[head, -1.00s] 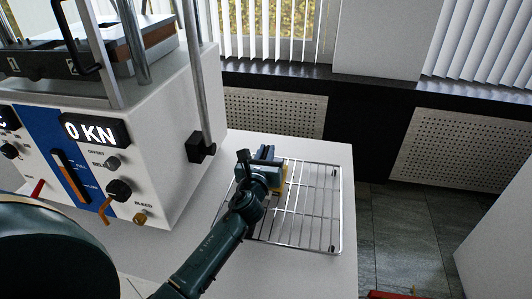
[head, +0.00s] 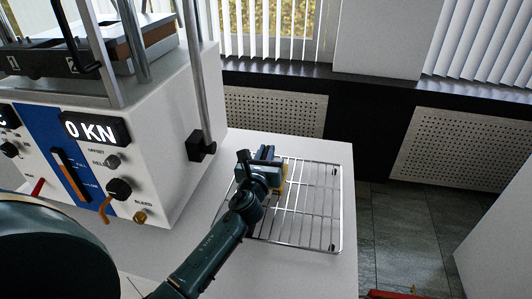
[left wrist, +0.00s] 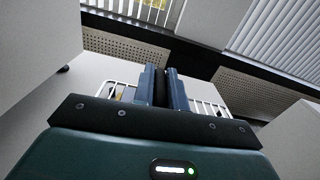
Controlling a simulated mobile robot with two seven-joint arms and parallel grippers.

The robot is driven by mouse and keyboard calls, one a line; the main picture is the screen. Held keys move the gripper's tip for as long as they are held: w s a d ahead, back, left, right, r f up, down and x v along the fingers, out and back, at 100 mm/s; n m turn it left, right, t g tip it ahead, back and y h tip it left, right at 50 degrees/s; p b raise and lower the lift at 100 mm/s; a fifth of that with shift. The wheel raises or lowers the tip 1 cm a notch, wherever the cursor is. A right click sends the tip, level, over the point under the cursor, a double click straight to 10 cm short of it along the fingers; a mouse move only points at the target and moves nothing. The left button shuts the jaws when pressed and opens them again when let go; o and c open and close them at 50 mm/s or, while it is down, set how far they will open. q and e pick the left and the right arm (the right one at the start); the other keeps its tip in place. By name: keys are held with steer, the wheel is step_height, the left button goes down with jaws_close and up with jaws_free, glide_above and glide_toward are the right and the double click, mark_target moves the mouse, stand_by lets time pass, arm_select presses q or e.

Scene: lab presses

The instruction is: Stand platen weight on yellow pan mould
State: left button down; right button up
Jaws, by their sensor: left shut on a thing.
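My left gripper (head: 267,153) is over the wire rack, its blue fingers pointing away from me. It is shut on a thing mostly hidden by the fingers. In the left wrist view a narrow dark strip shows between the fingers (left wrist: 161,74); I take it to be the platen weight, but its shape cannot be made out. A yellow piece, probably the yellow pan mould (head: 284,181), shows at the right of the gripper, mostly covered by it. Whether weight and mould touch cannot be told. My right gripper is out of view.
The wire rack (head: 313,218) lies on the white table (head: 347,270), and its right part is bare. A large press (head: 165,165) with a 0 KN display stands to the left, with a vertical rod close by. Something red (head: 390,295) shows at the bottom edge.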

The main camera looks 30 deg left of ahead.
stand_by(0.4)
arm_select(q)
steer(key=c, duration=1.4)
jaws_free()
steer(key=shift+f, duration=0.1)
steer(key=shift+o, duration=0.3)
steer(key=shift+s+f, duration=0.1)
steer(key=shift+f, duration=0.25)
steer(key=v, duration=1.3)
steer(key=shift+r+b, duration=0.2)
steer(key=shift+b, duration=0.2)
steer(key=shift+d, duration=0.1)
steer(key=shift+s, duration=0.15)
